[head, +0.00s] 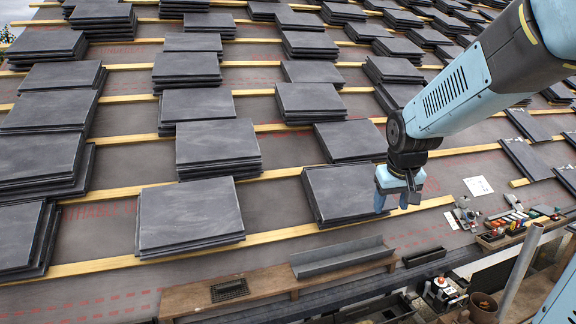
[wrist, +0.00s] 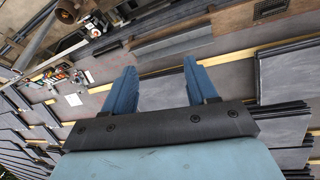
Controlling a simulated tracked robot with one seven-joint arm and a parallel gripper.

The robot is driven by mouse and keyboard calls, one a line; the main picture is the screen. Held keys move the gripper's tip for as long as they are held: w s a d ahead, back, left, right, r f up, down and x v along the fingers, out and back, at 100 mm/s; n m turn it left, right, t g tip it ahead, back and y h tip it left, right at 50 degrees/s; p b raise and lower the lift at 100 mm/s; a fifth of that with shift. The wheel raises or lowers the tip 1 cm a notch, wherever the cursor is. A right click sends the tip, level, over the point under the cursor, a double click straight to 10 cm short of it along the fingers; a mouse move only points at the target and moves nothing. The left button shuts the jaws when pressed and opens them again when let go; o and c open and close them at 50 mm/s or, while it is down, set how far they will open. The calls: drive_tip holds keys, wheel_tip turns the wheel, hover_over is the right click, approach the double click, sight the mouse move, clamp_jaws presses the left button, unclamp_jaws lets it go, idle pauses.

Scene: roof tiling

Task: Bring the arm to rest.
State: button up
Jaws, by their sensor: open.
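My gripper (head: 397,201) hangs at the end of my blue arm at the right of the head view, above the roof beside a stack of dark slates (head: 342,192). In the wrist view its two blue fingers (wrist: 161,88) stand well apart with nothing between them. The gripper is open and empty. I cannot tell how high it is above the roof, and part of the roof behind the arm is hidden.
Stacks of slates (head: 190,213) cover the roof along wooden battens (head: 270,238). A wooden plank (head: 270,289) with a grey metal channel (head: 340,257) lies at the eave. A tray of coloured tools (head: 508,230) and a paper sheet (head: 478,186) lie to the right.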

drive_tip(key=s+r, duration=0.3)
drive_tip(key=s, duration=0.6)
drive_tip(key=s+a+r+t, duration=0.1)
drive_tip(key=s+r, duration=0.2)
drive_tip(key=s, duration=0.7)
drive_tip(key=shift+r+m+y, duration=0.15)
drive_tip(key=shift+m+y, duration=0.25)
drive_tip(key=shift+a, duration=0.1)
drive_tip(key=shift+c, duration=0.3)
